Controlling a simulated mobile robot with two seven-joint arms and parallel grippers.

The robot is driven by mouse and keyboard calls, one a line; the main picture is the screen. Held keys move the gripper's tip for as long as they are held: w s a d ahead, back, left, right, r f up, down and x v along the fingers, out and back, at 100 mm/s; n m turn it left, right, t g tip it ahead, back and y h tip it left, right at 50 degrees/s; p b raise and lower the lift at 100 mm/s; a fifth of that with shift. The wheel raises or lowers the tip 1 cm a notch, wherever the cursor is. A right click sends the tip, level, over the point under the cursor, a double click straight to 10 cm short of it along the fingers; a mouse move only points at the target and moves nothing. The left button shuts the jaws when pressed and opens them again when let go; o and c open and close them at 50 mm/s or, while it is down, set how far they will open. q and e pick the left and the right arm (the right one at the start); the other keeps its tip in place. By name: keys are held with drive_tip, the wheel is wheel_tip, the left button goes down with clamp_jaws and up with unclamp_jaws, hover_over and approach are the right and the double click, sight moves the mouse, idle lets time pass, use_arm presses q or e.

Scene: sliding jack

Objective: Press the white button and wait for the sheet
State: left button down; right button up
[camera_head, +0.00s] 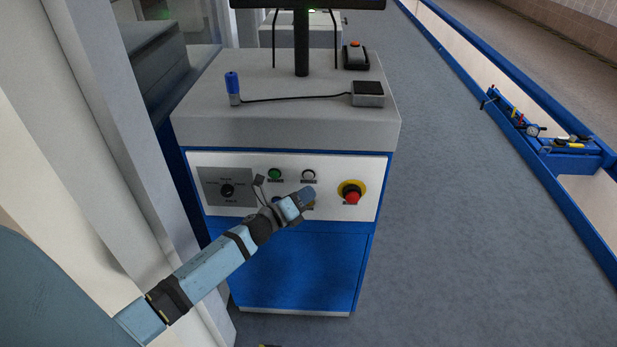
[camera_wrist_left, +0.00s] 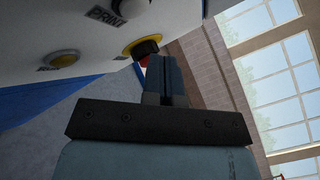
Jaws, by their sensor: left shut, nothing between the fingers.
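The white button (camera_head: 308,174) is on the pale front panel (camera_head: 330,170) of a grey and blue console, right of a green button (camera_head: 275,174). In the left wrist view a pale round button (camera_wrist_left: 132,8) sits at the top edge by the label PRINT. My left gripper (camera_head: 308,193) is shut and empty. In the head view its tip appears just below the white button; I cannot tell whether it touches the panel. In the left wrist view its closed fingers (camera_wrist_left: 164,68) are apart from the PRINT button. I see no sheet. My right gripper is not in view.
A red emergency stop on a yellow ring (camera_head: 351,193) is right of my left gripper. A yellow button (camera_wrist_left: 66,58) is mostly hidden behind the gripper in the head view. A rotary switch (camera_head: 228,190) is at left. A blue handheld device (camera_head: 233,88) stands on top.

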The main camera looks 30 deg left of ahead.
use_arm(q)
drive_tip(key=shift+w+a, duration=0.3)
drive_tip(key=shift+w, duration=0.25)
drive_tip(key=shift+w+a, duration=0.3)
drive_tip(key=shift+w, duration=0.2)
drive_tip(key=shift+w, duration=0.1)
idle(1.3)
drive_tip(key=shift+w+a+b, duration=0.2)
drive_tip(key=shift+w+b, duration=0.05)
drive_tip(key=shift+b, duration=0.1)
drive_tip(key=shift+w+a, duration=0.25)
drive_tip(key=shift+w, duration=0.1)
idle(0.8)
drive_tip(key=shift+s+d, duration=0.45)
drive_tip(key=shift+s, duration=0.3)
drive_tip(key=shift+s+d, duration=0.45)
drive_tip(key=shift+s, duration=0.25)
drive_tip(key=shift+s+d, duration=0.4)
drive_tip(key=shift+s, duration=0.3)
drive_tip(key=shift+s+d, duration=0.45)
drive_tip(key=shift+s, duration=0.25)
